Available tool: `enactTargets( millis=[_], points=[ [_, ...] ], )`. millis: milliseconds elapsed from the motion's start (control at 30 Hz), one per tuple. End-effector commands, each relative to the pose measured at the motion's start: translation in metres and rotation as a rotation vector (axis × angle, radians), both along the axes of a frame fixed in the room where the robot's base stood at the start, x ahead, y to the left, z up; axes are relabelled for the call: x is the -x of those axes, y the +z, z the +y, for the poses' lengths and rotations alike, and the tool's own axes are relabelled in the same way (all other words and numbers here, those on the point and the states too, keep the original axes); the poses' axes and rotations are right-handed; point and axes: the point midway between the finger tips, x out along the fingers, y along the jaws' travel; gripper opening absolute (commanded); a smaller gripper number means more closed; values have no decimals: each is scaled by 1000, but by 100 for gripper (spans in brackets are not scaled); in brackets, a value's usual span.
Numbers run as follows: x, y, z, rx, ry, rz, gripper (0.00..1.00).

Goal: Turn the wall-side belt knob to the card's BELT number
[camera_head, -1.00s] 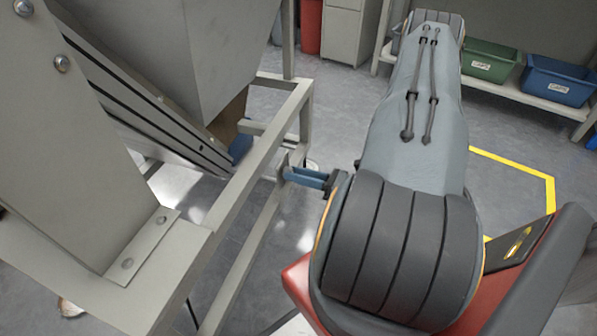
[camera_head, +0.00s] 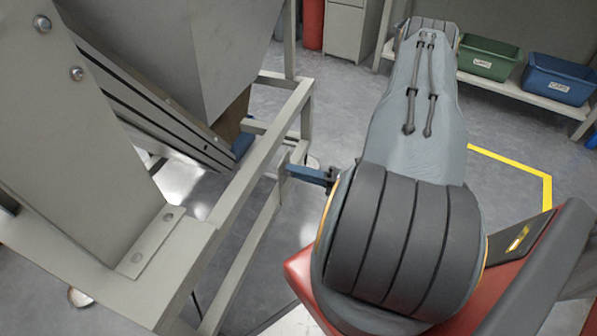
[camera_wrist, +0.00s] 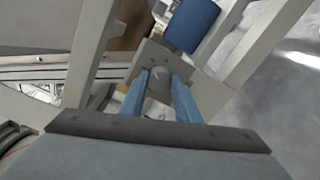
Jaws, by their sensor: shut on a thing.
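My gripper (camera_wrist: 160,88) has blue fingers, and in the wrist view they are shut on a small grey round knob (camera_wrist: 159,81). The knob sits in front of a pale mounting plate (camera_wrist: 151,54) on the frame. In the head view, my gripper (camera_head: 292,171) reaches left from my arm to the frame's upright, and the knob is hidden there. I cannot read any number or pointer on the knob. The card does not show in either view.
The pale metal frame (camera_head: 248,183) with a hopper (camera_head: 215,55) stands close on the left. A blue part (camera_wrist: 192,24) is just beyond the plate. A green bin (camera_head: 488,60) and a blue bin (camera_head: 557,80) sit on a shelf at the back right. Floor behind my arm is open.

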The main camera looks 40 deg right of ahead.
Motion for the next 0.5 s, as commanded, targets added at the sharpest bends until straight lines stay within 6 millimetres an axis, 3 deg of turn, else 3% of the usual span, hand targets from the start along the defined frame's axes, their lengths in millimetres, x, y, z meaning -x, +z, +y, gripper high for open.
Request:
enactTargets(
  millis=[500],
  points=[
    [0,-1,0,-69,0,48,7]
  ],
)
